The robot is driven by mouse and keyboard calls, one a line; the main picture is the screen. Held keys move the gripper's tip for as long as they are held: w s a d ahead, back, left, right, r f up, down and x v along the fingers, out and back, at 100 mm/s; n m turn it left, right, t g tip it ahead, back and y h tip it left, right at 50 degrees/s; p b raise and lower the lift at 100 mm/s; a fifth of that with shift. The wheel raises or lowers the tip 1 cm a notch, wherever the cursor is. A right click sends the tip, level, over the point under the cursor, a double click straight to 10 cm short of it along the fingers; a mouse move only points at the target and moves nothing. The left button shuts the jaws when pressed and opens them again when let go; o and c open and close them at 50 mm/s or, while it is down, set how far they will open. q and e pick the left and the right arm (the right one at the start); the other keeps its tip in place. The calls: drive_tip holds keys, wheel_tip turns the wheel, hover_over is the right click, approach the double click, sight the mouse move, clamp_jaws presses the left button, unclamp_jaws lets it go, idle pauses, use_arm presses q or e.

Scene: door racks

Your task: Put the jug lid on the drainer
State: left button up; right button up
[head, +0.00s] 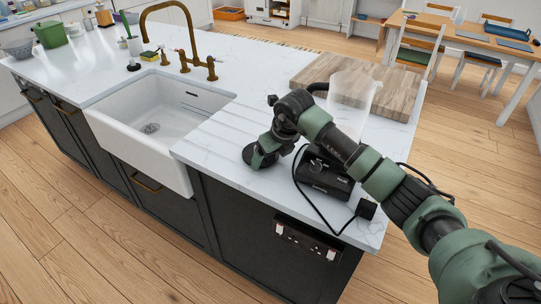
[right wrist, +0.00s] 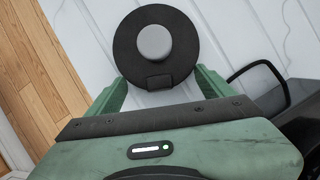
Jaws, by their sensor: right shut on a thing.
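The jug lid is a black disc with a grey round knob (right wrist: 155,42), and my right gripper (right wrist: 157,82) is shut on its near edge in the right wrist view. In the head view the lid (head: 249,156) shows as a dark round edge at my right gripper (head: 262,154), over the counter's front part. The drainer (head: 222,128) is the grooved marble right of the sink. The lid is at or just over its grooves; I cannot tell whether it touches them. A clear jug (head: 354,92) stands on a black base (head: 325,178), partly hidden by my right arm. My left gripper is not in view.
The white sink (head: 150,112) with a brass tap (head: 186,52) lies left of the drainer. A wooden board (head: 395,86) is at the back right. The black base and its cable stand close to my right arm. The counter's front edge is near the lid.

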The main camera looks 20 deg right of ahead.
drive_tip(key=shift+f, duration=0.1)
drive_tip(key=o, duration=1.3)
drive_tip(key=b+v, duration=0.2)
drive_tip(key=v, duration=1)
